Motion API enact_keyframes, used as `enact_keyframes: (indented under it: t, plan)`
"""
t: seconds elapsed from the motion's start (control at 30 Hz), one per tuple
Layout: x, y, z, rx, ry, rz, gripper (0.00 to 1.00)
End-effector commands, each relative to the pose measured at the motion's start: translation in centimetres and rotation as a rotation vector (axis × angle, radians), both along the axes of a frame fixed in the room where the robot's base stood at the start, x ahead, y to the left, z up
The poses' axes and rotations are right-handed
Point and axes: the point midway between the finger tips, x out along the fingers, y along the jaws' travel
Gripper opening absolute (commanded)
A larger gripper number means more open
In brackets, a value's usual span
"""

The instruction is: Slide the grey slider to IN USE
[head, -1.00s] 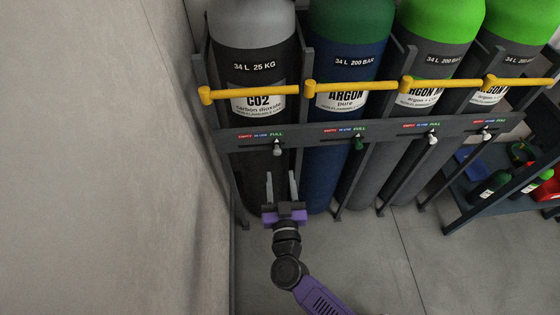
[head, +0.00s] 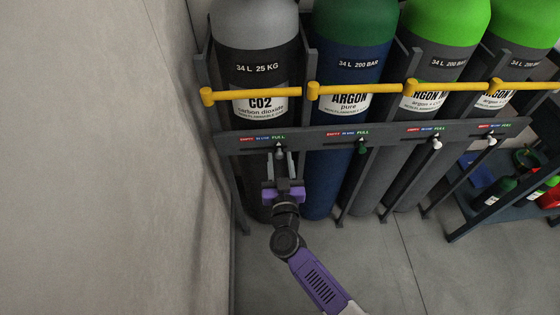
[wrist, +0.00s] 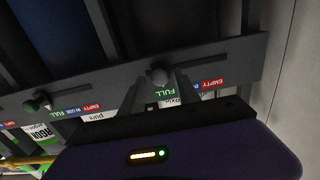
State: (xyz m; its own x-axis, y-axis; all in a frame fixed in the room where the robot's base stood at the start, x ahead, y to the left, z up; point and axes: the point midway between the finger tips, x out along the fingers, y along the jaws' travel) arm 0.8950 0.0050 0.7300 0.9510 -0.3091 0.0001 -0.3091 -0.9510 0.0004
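The grey slider (head: 279,151) is a small knob on the rack's dark rail, below the CO2 cylinder (head: 255,62). It stands under the green FULL end of its label strip (head: 263,138); the IN USE mark is left of it, then EMPTY. My gripper (head: 280,158) is open just in front of the rail, with its two fingers reaching toward the slider. In the wrist view, which is upside down, the grey slider (wrist: 158,75) shows between the two finger ends. The fingers look apart from it, though I cannot tell whether one touches.
A green slider (head: 361,146) and two whitish sliders (head: 437,142) sit further right on the rail (head: 318,139). Yellow bars (head: 270,93) cross the cylinders above. A bare wall (head: 100,150) stands close on the left. A dark shelf (head: 490,217) holds items at the right.

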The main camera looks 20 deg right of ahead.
Motion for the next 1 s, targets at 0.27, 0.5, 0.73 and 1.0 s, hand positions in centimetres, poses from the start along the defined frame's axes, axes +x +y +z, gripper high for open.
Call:
enact_keyframes:
  t: [0.27, 0.5, 0.73, 1.0]
  plan:
    - [-0.03, 0.01, 0.00, 0.000, 0.000, 0.000, 0.00]
    - [-0.05, 0.02, 0.00, 0.000, 0.000, 0.000, 0.00]
    - [-0.05, 0.01, -0.01, 0.000, 0.000, 0.000, 0.00]
    - [-0.06, 0.01, -0.01, 0.000, 0.000, 0.000, 0.00]
